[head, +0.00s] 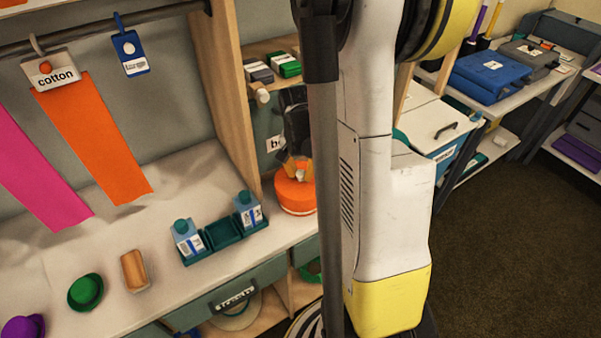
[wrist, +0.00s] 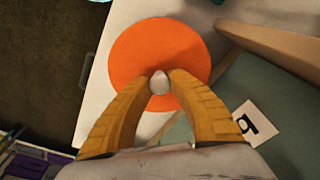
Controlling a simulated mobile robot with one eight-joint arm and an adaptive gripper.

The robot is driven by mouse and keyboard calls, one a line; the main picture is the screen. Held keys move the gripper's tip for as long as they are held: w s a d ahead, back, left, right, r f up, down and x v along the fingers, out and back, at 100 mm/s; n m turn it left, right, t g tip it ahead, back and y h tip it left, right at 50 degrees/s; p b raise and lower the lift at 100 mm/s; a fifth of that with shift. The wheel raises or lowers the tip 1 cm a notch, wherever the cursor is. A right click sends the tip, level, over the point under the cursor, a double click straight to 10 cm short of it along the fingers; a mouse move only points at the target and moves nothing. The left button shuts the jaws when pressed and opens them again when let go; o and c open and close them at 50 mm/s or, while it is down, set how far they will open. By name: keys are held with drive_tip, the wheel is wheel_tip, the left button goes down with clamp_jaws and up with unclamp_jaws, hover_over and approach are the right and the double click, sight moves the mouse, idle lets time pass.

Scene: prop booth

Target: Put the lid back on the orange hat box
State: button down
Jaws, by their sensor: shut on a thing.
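The orange hat box (head: 296,209) stands on the white counter beside the wooden divider, partly hidden by my arm. Its round orange lid (wrist: 150,45) has a small pale knob (wrist: 159,82). My gripper (head: 298,170) points down over the box, with its yellow fingers closed around the knob; this also shows in the wrist view (wrist: 159,78). In the head view the lid lies over the box, at or very near its rim. I cannot tell if it is fully seated. In the wrist view the lid hides the box beneath it.
A wooden divider (head: 230,95) rises close to the left of the box. A teal tray (head: 222,233) with two cartons stands on the counter (head: 165,265) to the left. A lettered card (wrist: 247,121) is beside the lid. A white cooler (head: 425,115) stands to the right.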

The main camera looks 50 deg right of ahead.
idle(0.3)
drive_tip(key=c, duration=0.7)
unclamp_jaws()
drive_tip(key=shift+r+p, duration=2.55)
drive_tip(key=shift+r, duration=1)
clamp_jaws()
